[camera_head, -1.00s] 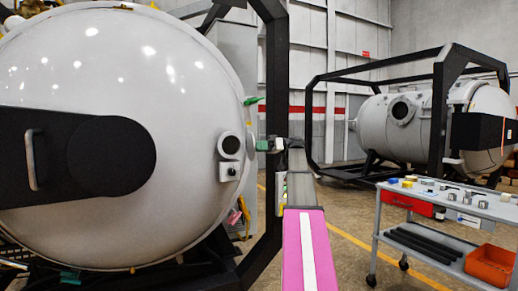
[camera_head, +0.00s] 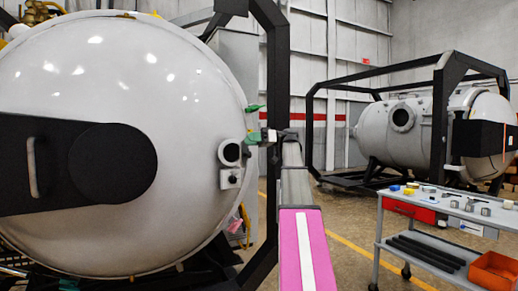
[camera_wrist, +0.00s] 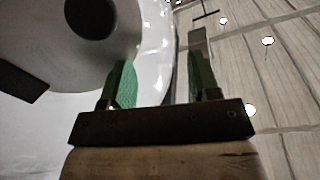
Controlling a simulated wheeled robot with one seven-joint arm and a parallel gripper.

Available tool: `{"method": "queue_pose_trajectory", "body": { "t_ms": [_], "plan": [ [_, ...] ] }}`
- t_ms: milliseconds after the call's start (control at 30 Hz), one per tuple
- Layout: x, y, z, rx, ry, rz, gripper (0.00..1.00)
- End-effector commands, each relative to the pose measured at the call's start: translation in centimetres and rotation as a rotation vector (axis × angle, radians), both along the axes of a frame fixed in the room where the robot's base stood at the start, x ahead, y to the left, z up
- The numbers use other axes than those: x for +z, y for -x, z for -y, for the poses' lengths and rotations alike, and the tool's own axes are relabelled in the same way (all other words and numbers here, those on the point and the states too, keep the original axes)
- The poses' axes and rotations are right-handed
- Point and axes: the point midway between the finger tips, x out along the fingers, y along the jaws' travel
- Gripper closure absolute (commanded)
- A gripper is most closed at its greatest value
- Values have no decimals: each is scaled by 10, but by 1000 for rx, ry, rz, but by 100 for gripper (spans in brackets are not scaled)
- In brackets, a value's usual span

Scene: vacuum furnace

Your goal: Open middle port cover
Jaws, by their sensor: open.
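The big white domed furnace door (camera_head: 190,110) fills the left of the head view. A small round port (camera_head: 230,152) with a pale ring and dark centre sits near its right edge, above a small pale block (camera_head: 230,179). I cannot tell a separate cover on this port. My gripper (camera_head: 254,136), with green fingertips, is just right of and slightly above the port, apparently apart from it. In the wrist view my gripper (camera_wrist: 163,82) is open and empty, its fingers spread, with the pale door rim behind the left finger.
A black arm with a round hub (camera_head: 112,163) and a handle (camera_head: 32,165) crosses the door. A black frame post (camera_head: 276,70) stands right of the door. A tool cart (camera_head: 440,205) stands at lower right. A second furnace (camera_head: 400,118) is farther back.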

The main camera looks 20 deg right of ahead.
Motion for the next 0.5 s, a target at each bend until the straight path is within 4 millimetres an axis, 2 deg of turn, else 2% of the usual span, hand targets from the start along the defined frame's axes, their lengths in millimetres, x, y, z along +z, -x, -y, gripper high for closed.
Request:
{"method": "queue_pose_trajectory", "body": {
  "t_ms": [33, 200, 300, 500],
  "plan": [
    [6, 4, -11, 1, 1, 2, 44],
    [24, 10, -39, 1, 0, 2, 44],
    [32, 13, -53, 2, 0, 1, 44],
    [42, 16, -68, 0, 0, 0, 44]
  ]
}}
